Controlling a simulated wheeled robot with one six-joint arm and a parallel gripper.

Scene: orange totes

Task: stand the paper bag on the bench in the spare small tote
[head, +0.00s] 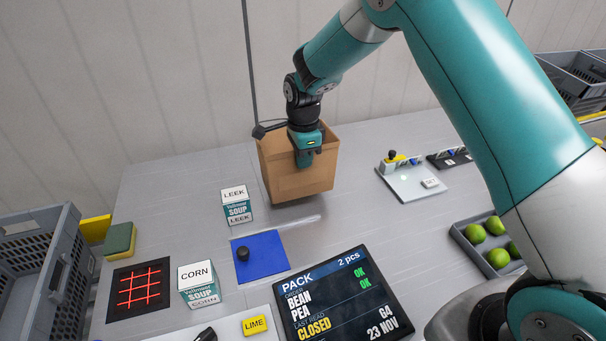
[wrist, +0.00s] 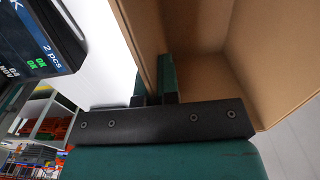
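The open-topped brown paper bag (head: 298,183) is upright at the back middle of the bench (head: 185,175). I cannot tell whether its base touches the bench. My gripper (head: 304,158) points down at the bag's near wall, with one finger in front of it. In the wrist view, the bag's wall (wrist: 138,40) runs between the two close-set fingers of my gripper (wrist: 154,90), one inside the bag and one outside. The gripper looks shut on this wall. I cannot pick out the spare small tote for certain in either view.
A grey tote (head: 62,275) stands at the left edge, and a grey tray (head: 465,240) of limes at the right. Soup boxes (head: 236,207) (head: 198,287), a blue mat (head: 262,262) and a display screen (head: 340,300) occupy the front. A switch panel (head: 410,183) lies right of the bag.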

